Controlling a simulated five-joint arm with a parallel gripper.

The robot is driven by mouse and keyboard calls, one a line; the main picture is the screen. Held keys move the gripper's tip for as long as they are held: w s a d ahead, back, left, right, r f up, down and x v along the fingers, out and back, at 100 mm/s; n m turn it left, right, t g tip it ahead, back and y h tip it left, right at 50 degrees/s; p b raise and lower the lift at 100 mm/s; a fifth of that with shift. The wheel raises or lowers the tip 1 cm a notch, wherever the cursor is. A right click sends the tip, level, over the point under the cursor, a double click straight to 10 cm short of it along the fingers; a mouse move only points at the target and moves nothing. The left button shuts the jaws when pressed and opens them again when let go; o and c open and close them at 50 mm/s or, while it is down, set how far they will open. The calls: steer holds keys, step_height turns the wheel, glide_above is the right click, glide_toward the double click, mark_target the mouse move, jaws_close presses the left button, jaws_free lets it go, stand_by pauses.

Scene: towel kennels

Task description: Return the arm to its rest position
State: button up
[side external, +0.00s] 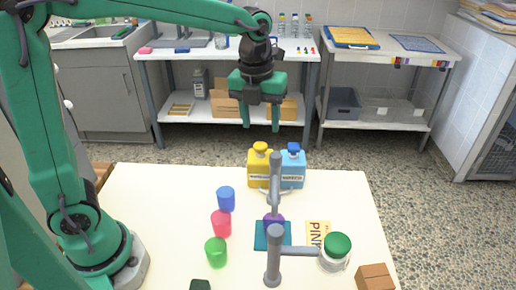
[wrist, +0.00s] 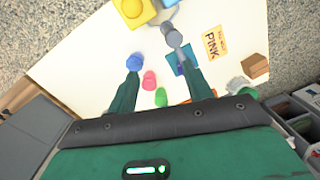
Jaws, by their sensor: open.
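My gripper (side external: 261,118) hangs above the far part of the white table in the side view, fingers pointing down, well clear of everything on it. Its two green fingers also show in the wrist view (wrist: 160,88), spread apart with nothing between them. My green arm reaches from the left side across the top of the side view.
The white table (side external: 140,205) holds a blue cup (side external: 226,199), a pink cup (side external: 221,223), a green cup (side external: 216,251), yellow (side external: 259,168) and blue (side external: 292,170) bottles, a grey post stand (side external: 273,262), a green-lidded jar (side external: 337,246) and a brown block (side external: 375,277). The table's left side is clear.

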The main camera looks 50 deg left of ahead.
steer(key=s+a+n+t, duration=0.2)
steer(key=s+n, duration=0.6)
steer(key=n, duration=0.7)
steer(key=s+a+n+t, duration=0.2)
steer(key=s+a+n, duration=0.3)
steer(key=s+n, duration=0.4)
steer(key=n, duration=0.6)
steer(key=shift+r+t, duration=0.3)
